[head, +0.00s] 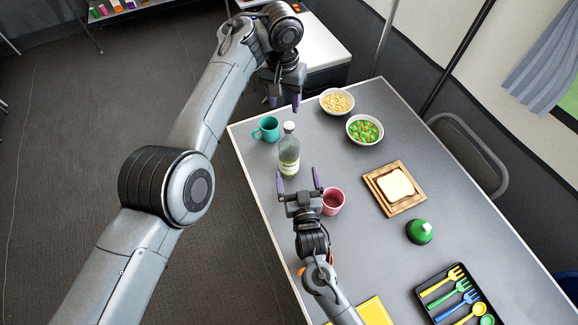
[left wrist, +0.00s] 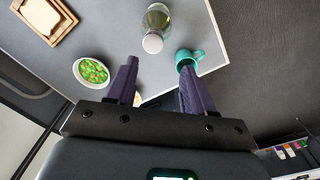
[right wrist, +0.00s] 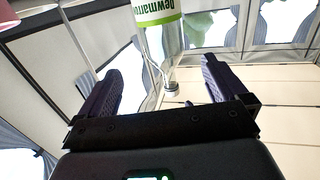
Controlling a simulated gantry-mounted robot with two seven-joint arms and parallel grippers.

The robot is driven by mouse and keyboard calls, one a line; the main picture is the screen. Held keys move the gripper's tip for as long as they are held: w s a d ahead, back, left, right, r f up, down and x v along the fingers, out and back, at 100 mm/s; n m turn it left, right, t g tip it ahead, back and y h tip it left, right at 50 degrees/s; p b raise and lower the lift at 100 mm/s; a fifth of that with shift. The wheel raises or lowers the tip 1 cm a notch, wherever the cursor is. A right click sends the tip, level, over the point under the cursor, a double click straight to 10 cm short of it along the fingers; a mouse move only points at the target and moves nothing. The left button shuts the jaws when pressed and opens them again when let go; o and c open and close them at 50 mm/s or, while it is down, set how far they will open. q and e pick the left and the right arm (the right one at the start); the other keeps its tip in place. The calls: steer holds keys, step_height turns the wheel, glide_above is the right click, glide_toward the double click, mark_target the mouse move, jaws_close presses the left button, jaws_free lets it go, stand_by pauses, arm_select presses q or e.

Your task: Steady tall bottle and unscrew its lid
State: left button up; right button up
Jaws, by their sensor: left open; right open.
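The tall bottle (head: 289,158) stands upright on the grey table, with clear greenish glass, a pale label and a white lid (head: 289,127). My left gripper (head: 284,106) is open and empty, above and beyond the lid, pointing down. In the left wrist view the lid (left wrist: 152,43) lies just past its fingertips, roughly centred between them. My right gripper (head: 298,180) is open, low on the near side of the bottle, its fingers pointing at it. In the right wrist view the bottle (right wrist: 168,48) shows upside down between the spread fingers; contact is not visible.
A teal mug (head: 266,129) stands left of the bottle, close to the table edge. A pink cup (head: 332,201) is right beside my right gripper.

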mark_target(289, 148)
arm_select(q)
steer(key=shift+s+d+r+b, duration=0.3)
steer(key=shift+s+d, duration=0.05)
steer(key=shift+d, duration=0.15)
steer(key=shift+s+r, duration=0.1)
arm_select(e)
steer(key=shift+t, duration=0.3)
steer(key=w, duration=0.3)
steer(key=w+a, duration=0.1)
steer(key=w, duration=0.3)
steer(key=w+a, duration=0.1)
steer(key=w, duration=0.3)
steer(key=shift+a+f, duration=0.2)
steer(key=shift+f, duration=0.15)
